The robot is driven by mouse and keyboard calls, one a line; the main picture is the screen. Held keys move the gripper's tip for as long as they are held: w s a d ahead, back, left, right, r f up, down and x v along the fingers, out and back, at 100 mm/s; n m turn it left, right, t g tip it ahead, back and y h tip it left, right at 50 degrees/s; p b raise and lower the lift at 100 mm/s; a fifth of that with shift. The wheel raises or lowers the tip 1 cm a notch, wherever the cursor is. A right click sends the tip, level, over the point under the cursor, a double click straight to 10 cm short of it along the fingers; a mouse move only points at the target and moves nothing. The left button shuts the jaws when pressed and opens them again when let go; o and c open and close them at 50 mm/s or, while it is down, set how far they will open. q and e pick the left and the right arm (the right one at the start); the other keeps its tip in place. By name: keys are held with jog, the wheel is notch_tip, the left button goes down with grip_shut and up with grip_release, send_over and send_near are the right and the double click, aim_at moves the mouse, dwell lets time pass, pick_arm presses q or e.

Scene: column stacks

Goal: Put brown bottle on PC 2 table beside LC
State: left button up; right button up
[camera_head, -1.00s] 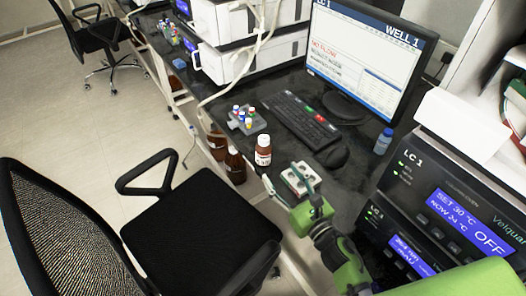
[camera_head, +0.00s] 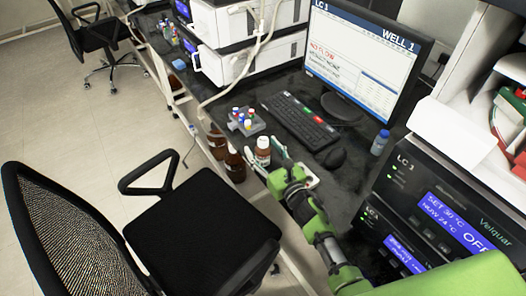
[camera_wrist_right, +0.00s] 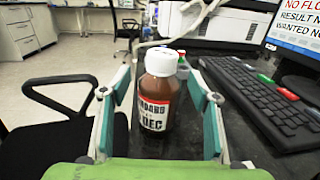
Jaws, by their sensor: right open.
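The brown bottle (camera_head: 263,153), with a white cap and a white label, stands upright on the dark bench near its front edge. My right gripper (camera_head: 269,160) is open, reaching in from the lower right towards it. In the right wrist view the bottle (camera_wrist_right: 159,100) stands between the two teal fingers of the right gripper (camera_wrist_right: 158,112), with a gap on each side. A black instrument marked LC 1 (camera_head: 420,200) is at the right. My left gripper is not in view. I cannot tell which table is PC 2.
A grey rack with coloured caps (camera_head: 246,122) stands just behind the bottle. A keyboard (camera_head: 299,121), mouse (camera_head: 331,157) and monitor (camera_head: 362,62) are to the right. A small blue-capped bottle (camera_head: 380,143) stands near the instrument. A chair (camera_head: 205,228) is in front of the bench.

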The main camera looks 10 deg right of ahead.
jog(key=c, duration=1.4)
jog(key=shift+c, duration=0.4)
jog(key=shift+r, duration=0.1)
